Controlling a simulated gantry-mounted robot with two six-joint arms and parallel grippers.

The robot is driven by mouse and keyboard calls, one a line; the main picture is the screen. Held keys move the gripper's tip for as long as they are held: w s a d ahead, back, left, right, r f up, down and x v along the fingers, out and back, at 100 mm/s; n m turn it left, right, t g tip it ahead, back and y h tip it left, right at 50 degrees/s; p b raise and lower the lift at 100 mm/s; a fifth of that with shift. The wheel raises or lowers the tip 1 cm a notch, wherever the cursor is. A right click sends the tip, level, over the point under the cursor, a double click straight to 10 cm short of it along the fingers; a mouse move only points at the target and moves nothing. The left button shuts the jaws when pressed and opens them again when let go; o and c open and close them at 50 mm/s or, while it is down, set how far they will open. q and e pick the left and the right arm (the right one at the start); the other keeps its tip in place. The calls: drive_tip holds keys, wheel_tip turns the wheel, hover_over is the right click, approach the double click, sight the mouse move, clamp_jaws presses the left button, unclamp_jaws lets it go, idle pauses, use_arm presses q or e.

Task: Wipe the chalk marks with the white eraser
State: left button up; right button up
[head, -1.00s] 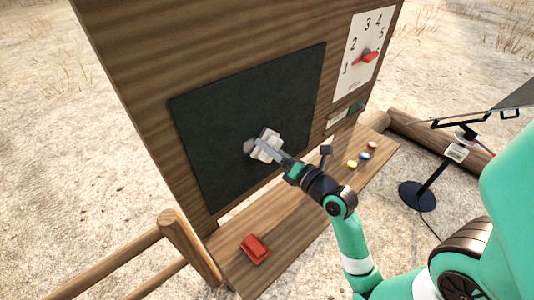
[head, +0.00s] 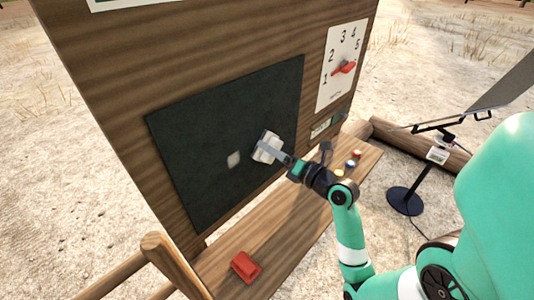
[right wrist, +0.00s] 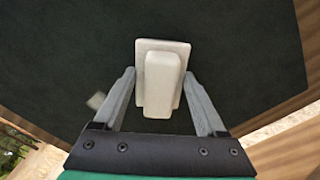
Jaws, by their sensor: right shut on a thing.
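The white eraser (head: 267,147) is in my right gripper (head: 275,152), at the right part of the dark chalkboard (head: 215,120). In the right wrist view the eraser (right wrist: 162,80) sits between the two fingers of the gripper (right wrist: 163,95), its flat base toward the board. I cannot tell whether it touches the board. One pale chalk mark (head: 234,160) shows on the board, left of the eraser. It also shows in the right wrist view (right wrist: 96,100), left of the left finger. My left gripper is not in view.
A red block-like object (head: 245,266) lies on the wooden shelf (head: 285,243) below the board. Coloured buttons (head: 350,164) sit at the shelf's right. A numbered dial with a red pointer (head: 343,68) is at upper right. A black stand (head: 405,200) is farther right.

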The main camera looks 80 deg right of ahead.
drive_tip(key=shift+s+d, duration=0.15)
drive_tip(key=shift+d, duration=0.15)
drive_tip(key=s+d, duration=0.1)
drive_tip(key=d+p, duration=0.1)
drive_tip(key=shift+s+d, duration=0.35)
